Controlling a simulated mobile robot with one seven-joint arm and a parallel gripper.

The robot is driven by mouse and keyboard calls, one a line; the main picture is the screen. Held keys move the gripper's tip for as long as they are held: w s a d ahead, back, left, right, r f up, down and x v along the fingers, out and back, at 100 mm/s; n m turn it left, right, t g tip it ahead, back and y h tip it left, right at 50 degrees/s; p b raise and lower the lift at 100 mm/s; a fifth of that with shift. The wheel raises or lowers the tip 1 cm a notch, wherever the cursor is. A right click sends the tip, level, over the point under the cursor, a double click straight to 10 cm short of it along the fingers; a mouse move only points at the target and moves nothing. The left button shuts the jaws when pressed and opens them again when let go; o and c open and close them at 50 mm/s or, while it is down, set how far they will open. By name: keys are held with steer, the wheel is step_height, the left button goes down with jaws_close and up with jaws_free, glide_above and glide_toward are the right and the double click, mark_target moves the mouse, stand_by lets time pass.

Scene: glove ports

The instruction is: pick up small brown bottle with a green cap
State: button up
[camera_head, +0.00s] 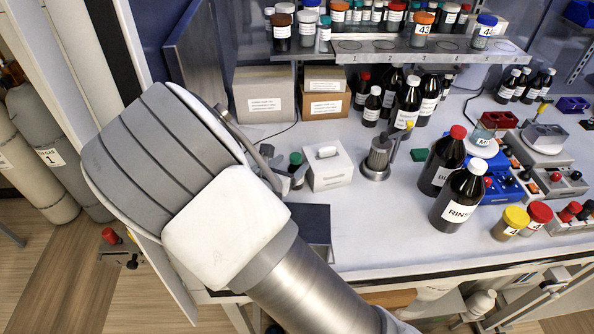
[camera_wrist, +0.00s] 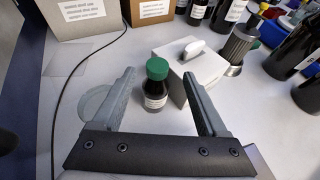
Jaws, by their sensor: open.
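The small brown bottle with a green cap (camera_wrist: 155,88) stands upright on the white bench in the wrist view, with a white label on its front. In the head view its green cap (camera_head: 295,158) shows just past my arm, and its lower part is largely hidden. My gripper (camera_wrist: 158,85) is open in the wrist view, with one finger on each side of the bottle. The bottle appears between the fingers, apart from both, though its exact depth is hard to tell. In the head view my gripper (camera_head: 277,165) is partly hidden by my own arm.
A white box with a handle (camera_head: 328,168) stands close to the bottle's right. Cardboard boxes (camera_head: 264,95) stand behind. A metal cylinder (camera_head: 378,155), large dark bottles (camera_head: 442,160) and blue devices (camera_head: 505,190) fill the right. A loaded shelf (camera_head: 400,52) hangs above the back.

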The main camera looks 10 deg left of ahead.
mark_target(294, 160)
steer(key=shift+p+x, duration=0.5)
steer(key=shift+x, duration=1.95)
steer(key=shift+a, duration=0.15)
jaws_close()
